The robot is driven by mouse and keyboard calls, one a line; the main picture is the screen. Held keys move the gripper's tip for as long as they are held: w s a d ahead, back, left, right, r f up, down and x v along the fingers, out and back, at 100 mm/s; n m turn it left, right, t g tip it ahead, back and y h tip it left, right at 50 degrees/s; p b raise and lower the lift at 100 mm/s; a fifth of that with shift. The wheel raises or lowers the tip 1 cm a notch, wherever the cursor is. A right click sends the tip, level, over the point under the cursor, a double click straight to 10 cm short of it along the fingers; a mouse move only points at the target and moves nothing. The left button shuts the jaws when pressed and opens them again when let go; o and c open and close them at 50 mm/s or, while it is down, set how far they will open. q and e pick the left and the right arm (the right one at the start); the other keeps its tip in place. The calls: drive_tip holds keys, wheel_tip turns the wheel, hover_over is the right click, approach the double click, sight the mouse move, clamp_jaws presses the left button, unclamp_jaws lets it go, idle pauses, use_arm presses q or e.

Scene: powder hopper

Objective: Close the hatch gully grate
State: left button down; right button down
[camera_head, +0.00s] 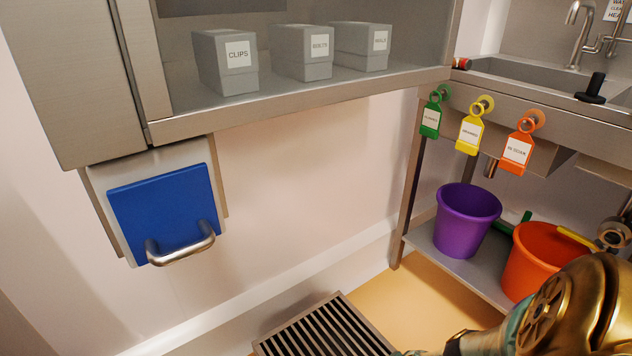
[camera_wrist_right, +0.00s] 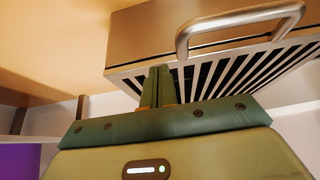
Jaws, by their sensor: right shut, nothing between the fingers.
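The slatted metal grate (camera_head: 325,332) is at the bottom of the head view, over the tan floor near the wall, cut off by the frame edge. In the right wrist view, the grate's slats (camera_wrist_right: 225,75) adjoin a plain metal face with a bar handle (camera_wrist_right: 240,25). My right gripper (camera_wrist_right: 158,72) is shut and empty, its green fingertips in front of the slats, below and left of the handle. I cannot tell if they touch the grate. I cannot tell how far open the grate is. My left gripper is not in view.
A blue hatch panel (camera_head: 160,208) with a handle hangs on the wall at left. A purple bucket (camera_head: 467,218) and an orange bucket (camera_head: 535,265) stand on a low shelf under the sink at right. Labelled boxes (camera_head: 300,50) sit on the upper shelf.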

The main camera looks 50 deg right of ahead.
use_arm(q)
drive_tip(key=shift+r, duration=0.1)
use_arm(e)
drive_tip(key=shift+r, duration=0.15)
